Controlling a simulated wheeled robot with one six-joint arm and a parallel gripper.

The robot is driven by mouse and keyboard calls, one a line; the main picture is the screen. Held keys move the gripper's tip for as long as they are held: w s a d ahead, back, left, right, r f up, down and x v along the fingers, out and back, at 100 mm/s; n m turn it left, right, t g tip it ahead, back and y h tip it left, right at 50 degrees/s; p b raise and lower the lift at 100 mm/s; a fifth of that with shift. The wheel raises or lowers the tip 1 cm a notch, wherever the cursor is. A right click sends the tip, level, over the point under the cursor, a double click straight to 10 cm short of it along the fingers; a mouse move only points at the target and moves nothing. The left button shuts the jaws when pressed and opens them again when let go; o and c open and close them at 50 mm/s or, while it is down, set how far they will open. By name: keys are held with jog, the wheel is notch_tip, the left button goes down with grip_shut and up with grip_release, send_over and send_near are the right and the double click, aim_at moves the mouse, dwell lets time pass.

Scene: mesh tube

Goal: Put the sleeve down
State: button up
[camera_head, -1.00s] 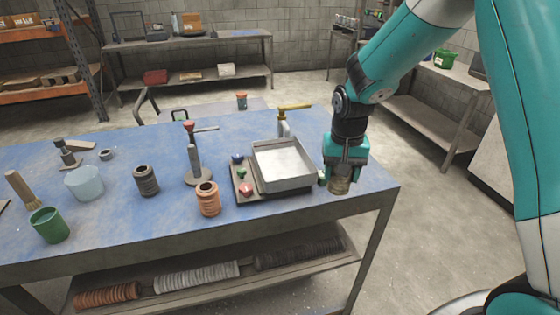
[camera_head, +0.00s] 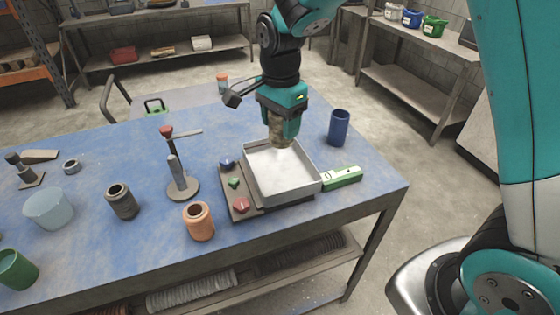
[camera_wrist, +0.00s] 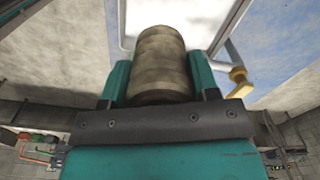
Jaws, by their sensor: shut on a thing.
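The sleeve, a mottled tan-brown cylinder (camera_head: 279,130), is held between the teal fingers of my gripper (camera_head: 281,118). It points down over the back part of the grey tray (camera_head: 308,190); I cannot tell whether its lower end touches the tray. In the wrist view the sleeve (camera_wrist: 160,62) sits between the two fingers (camera_wrist: 160,85), with the tray's pale floor (camera_wrist: 190,20) beyond it. The tray stands on a dark base with a blue, a green and a red knob (camera_head: 241,204).
A blue cup (camera_head: 339,127) and a green device (camera_head: 341,178) are right of the tray. An orange jar (camera_head: 199,222), a dark jar (camera_head: 122,202) and a stand with a red knob (camera_head: 180,180) are left.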

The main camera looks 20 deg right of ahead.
notch_tip(320, 180, down, 12)
jog(key=shift+f+p, duration=0.1)
jog(key=shift+p, duration=0.95)
jog(key=shift+f, duration=0.15)
jog(key=o, duration=1)
jog(key=shift+c, duration=0.2)
